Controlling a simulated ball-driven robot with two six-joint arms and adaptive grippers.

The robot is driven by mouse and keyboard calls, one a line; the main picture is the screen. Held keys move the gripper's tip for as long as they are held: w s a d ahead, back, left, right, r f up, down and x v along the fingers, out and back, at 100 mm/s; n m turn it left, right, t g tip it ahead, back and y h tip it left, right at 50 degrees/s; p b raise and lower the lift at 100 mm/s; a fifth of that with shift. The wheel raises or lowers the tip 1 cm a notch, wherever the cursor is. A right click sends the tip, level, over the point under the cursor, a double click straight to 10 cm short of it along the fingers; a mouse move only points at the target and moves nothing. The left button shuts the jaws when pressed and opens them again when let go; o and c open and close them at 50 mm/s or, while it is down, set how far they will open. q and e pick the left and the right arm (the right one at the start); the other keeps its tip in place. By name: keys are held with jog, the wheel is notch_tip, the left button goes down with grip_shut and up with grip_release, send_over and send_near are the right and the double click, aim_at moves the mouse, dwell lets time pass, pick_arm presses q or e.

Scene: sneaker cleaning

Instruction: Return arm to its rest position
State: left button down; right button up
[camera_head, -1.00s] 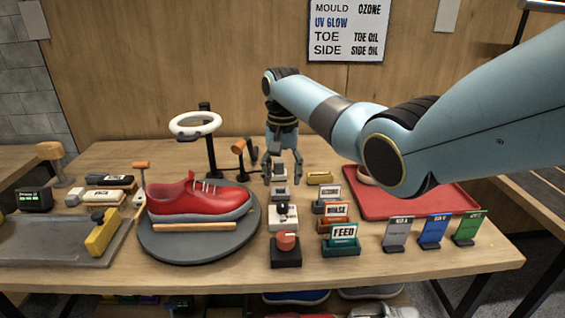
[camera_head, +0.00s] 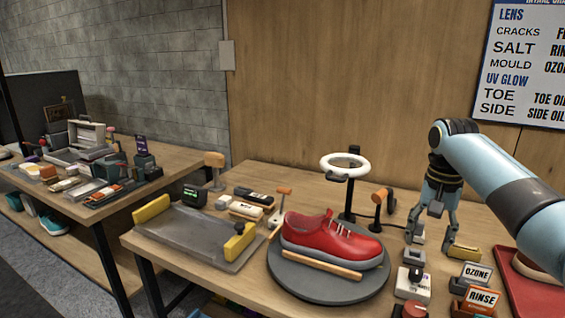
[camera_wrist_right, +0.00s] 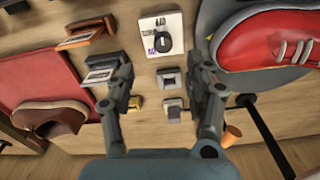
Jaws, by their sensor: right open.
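My right gripper (camera_head: 431,233) is open and empty above the back right part of the table, pointing down. In the right wrist view its two fingers (camera_wrist_right: 166,90) stand apart, with small grey blocks (camera_wrist_right: 170,80) on the table showing between them. My right arm (camera_head: 500,185) reaches in from the right edge of the head view. A red sneaker (camera_head: 330,240) sits on a round dark turntable (camera_head: 300,285) to the left of the gripper, apart from it. My left gripper is not in view.
Signs reading OZONE (camera_head: 477,274) and RINSE (camera_head: 482,297) stand front right. A red tray (camera_head: 520,290) is at the right edge. A grey tray (camera_head: 190,235) lies left, and a second table (camera_head: 160,155) stands beyond.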

jog(key=s+f, duration=0.1)
jog(key=s, duration=0.1)
jog(key=s+a+f+n, duration=0.1)
jog(key=s+f, duration=0.1)
jog(key=s+a+f+n, duration=0.1)
jog(key=s+f, duration=0.1)
jog(key=s, duration=0.1)
jog(key=shift+f+t+h, duration=0.15)
jog(key=shift+t+h, duration=0.15)
jog(key=s, duration=0.2)
jog(key=s+a+f+n, duration=0.1)
jog(key=s, duration=0.2)
jog(key=s+a+n+t, duration=0.1)
jog(key=s, duration=0.2)
jog(key=shift+f, duration=0.35)
jog(key=s+a+r+n+t, duration=0.1)
jog(key=s+a+r+n, duration=0.15)
jog(key=s, duration=0.65)
jog(key=s+a+r+n+t, duration=0.15)
jog(key=s+r, duration=0.25)
jog(key=s, duration=0.6)
notch_tip(320, 180, down, 31)
jog(key=d+g+b, duration=0.2)
jog(key=b, duration=0.5)
jog(key=s+d+f+g+b, duration=0.1)
jog(key=s+f+b, duration=0.5)
jog(key=s+f, duration=1.4)
notch_tip(320, 180, down, 5)
jog(key=shift+s+r, duration=0.2)
